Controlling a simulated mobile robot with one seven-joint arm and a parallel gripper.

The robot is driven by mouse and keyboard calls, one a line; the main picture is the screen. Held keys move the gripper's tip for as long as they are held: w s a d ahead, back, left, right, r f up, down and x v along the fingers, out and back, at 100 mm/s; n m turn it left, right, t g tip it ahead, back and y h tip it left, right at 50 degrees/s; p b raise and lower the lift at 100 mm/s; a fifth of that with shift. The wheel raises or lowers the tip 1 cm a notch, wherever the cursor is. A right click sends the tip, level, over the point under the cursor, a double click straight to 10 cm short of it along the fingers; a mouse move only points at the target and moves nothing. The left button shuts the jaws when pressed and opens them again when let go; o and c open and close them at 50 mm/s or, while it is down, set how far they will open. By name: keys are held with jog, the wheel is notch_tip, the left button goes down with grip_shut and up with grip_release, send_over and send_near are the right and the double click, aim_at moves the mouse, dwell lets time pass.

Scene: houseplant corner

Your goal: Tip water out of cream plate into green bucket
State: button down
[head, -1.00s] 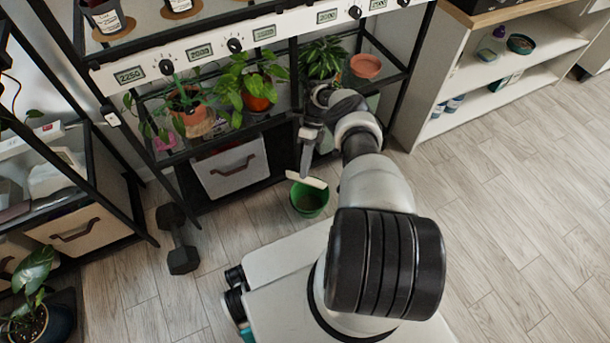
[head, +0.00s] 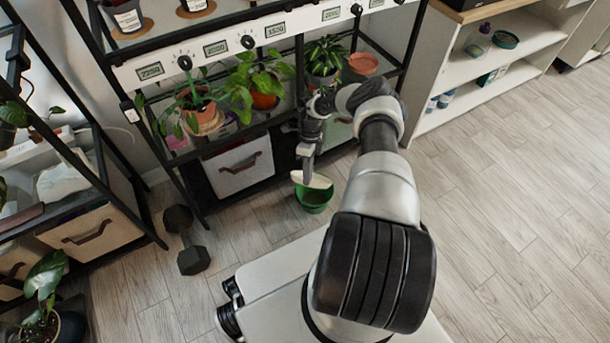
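The cream plate (head: 319,181) is tilted steeply just above the green bucket (head: 314,202), with its pale face turned toward the camera. The green bucket stands on the floor in front of the shelf rack; the plate hides part of its mouth. My gripper (head: 308,174) reaches down from above and its fingers are at the plate's upper edge, shut on it. Whether water is on the plate or in the bucket is too small to tell.
The black plant rack (head: 180,150) stands right behind the bucket, with potted plants and a white drawer (head: 238,165). A black dumbbell (head: 186,240) lies on the floor at left. The wooden floor (head: 510,220) at right is clear.

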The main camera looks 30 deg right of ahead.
jog(key=s+a+f+t+h+p, duration=0.2)
jog(key=s+a+f+t+h, duration=0.2)
jog(key=f+t+h, duration=0.2)
jog(key=shift+s+a+f+h, duration=0.2)
jog(key=shift+a+h, duration=0.1)
jog(key=shift+a, duration=0.05)
dwell(1.5)
dwell(0.5)
